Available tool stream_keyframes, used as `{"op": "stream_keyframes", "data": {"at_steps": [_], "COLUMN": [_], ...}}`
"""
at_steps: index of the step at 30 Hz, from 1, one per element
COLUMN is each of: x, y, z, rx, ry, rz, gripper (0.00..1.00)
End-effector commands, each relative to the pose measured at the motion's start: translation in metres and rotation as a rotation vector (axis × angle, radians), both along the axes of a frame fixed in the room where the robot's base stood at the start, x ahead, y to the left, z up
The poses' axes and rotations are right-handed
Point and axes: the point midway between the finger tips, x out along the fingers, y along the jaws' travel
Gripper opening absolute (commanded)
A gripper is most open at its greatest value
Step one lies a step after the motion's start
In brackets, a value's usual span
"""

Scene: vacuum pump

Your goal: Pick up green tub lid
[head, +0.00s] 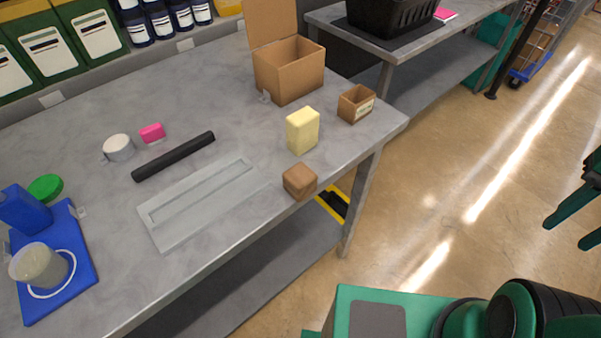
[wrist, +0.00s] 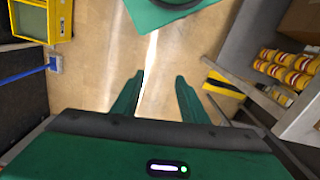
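The green lid (head: 46,187) is a small round disc lying on the grey workbench (head: 95,215) at the far left of the head view. It is just behind a blue box-like container (head: 22,210), which stands close to its lower left. A translucent tub (head: 38,266) stands on a blue board (head: 75,285) in front of them. My gripper (head: 566,235) is at the far right of the head view, over the floor and far from the lid. In the wrist view its two green fingers (wrist: 159,76) are apart with nothing between them.
On the bench are a black cylinder (head: 174,157), a grey slotted plate (head: 195,203), a white cup (head: 118,148), a pink block (head: 152,132), a yellow block (head: 302,131), a brown block (head: 300,181) and an open cardboard box (head: 288,72). The floor (head: 470,170) right of the bench is clear.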

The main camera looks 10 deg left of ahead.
Motion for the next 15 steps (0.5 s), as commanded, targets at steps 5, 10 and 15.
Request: {"op": "stream_keyframes", "data": {"at_steps": [5, 10, 15], "x": [0.013, 0.081, 0.133], "y": [0.014, 0.074, 0.181], "z": [0.012, 0.03, 0.049], "rx": [0.017, 0.076, 0.165], "ry": [-0.028, -0.069, -0.13], "rz": [0.166, 0.689, 1.364], "gripper": [0.61, 0.61, 0.61]}}
